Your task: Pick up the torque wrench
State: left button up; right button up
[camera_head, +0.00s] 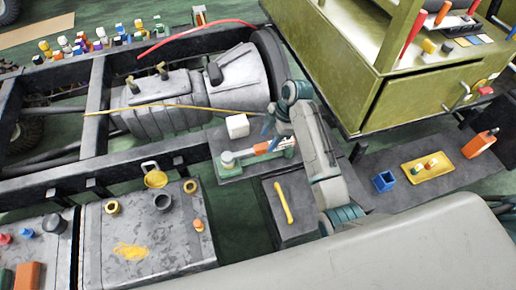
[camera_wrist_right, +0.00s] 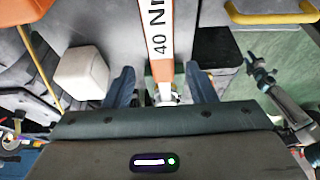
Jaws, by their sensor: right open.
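The torque wrench (camera_head: 262,148) has an orange and white body. It lies on a small dark platform in the middle of the head view. In the right wrist view the torque wrench (camera_wrist_right: 158,45) runs up and down the picture, with "40 Nm" printed on its white face. My right gripper (camera_head: 271,132) is over it, and in the wrist view the two blue fingers (camera_wrist_right: 160,82) stand apart on either side of it, open. Part of the wrench is hidden behind the gripper body. I cannot tell how far the fingertips reach down beside it. My left gripper is not in view.
A white block (camera_head: 237,126) stands close beside the wrench, left of the fingers in the wrist view (camera_wrist_right: 82,74). A yellow-handled item (camera_head: 284,202) lies on a lower grey plate. The chassis frame (camera_head: 95,110) and an olive cabinet (camera_head: 420,90) flank the arm.

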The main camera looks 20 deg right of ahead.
aim_at(265, 145)
jog(key=p+x, duration=0.1)
jog(key=x, duration=0.2)
jog(key=shift+s+a+f, duration=0.15)
jog(key=shift+a+f, duration=0.25)
jog(key=shift+f, duration=0.3)
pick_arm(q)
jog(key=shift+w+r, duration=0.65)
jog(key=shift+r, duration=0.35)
pick_arm(e)
jog(key=shift+c, duration=0.2)
grip_shut()
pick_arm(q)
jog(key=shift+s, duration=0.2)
pick_arm(e)
jog(key=shift+r, duration=0.1)
